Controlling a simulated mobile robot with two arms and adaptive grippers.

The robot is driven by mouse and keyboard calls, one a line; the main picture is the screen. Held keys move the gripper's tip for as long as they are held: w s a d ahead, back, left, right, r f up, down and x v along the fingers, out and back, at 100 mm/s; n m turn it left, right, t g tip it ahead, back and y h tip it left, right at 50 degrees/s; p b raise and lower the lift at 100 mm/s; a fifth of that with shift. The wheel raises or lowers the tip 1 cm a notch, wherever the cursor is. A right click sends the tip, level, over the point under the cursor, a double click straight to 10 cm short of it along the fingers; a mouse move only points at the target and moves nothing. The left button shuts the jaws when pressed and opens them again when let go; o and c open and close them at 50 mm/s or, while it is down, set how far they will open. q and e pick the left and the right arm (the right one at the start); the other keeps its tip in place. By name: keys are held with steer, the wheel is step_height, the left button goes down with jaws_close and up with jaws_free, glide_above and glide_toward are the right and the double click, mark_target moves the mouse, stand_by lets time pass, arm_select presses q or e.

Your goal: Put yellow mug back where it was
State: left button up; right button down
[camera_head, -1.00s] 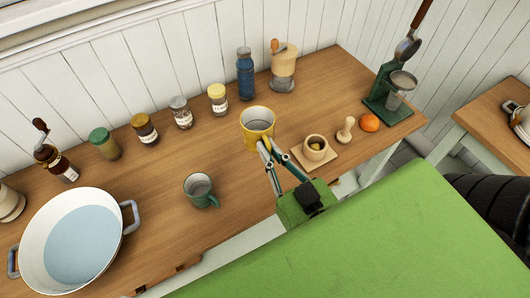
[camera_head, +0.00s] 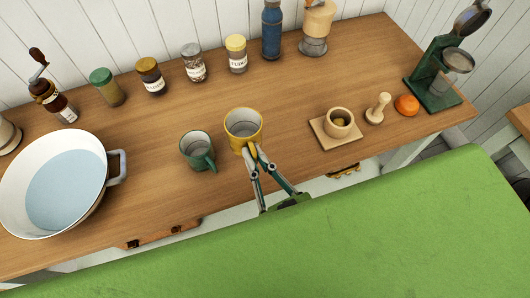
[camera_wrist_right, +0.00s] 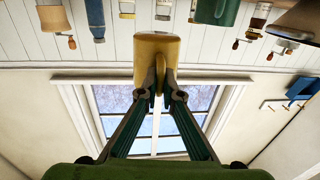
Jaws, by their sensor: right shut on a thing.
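The yellow mug (camera_head: 243,127) is upright in the head view, over the middle of the wooden counter, to the right of a green mug (camera_head: 197,151). My right gripper (camera_head: 250,152) is shut on the yellow mug's handle on its near side. The right wrist view also shows the yellow mug (camera_wrist_right: 158,57) with the handle between the fingers. I cannot tell whether its base touches the counter. My left gripper is not in view.
A white basin (camera_head: 100,142) stands at the left. Several jars, such as the yellow-lidded one (camera_head: 237,55), line the back. A mortar (camera_head: 339,122) on a board, a pestle (camera_head: 377,108) and an orange (camera_head: 406,105) stand right. Counter (camera_head: 290,100) is bare between mug and mortar.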

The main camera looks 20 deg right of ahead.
steer(key=w+d+f, duration=0.2)
steer(key=w+f, duration=0.1)
steer(key=w+d+f, duration=0.1)
steer(key=w+f, duration=0.1)
steer(key=shift+w+d+f, duration=0.2)
steer(key=shift+w+d, duration=0.05)
steer(key=shift+d, duration=0.05)
steer(key=shift+w+d+f, duration=0.1)
steer(key=shift+w+f, duration=0.05)
steer(key=shift+f, duration=0.05)
steer(key=f, duration=0.3)
steer(key=shift+w+d+f, duration=0.2)
steer(key=shift+w+d, duration=0.05)
steer(key=shift+w, duration=0.05)
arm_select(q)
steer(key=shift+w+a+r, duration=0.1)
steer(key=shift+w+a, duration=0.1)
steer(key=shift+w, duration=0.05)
arm_select(e)
steer(key=shift+f, duration=0.25)
steer(key=shift+f, duration=0.1)
steer(key=c, duration=2.2)
jaws_free()
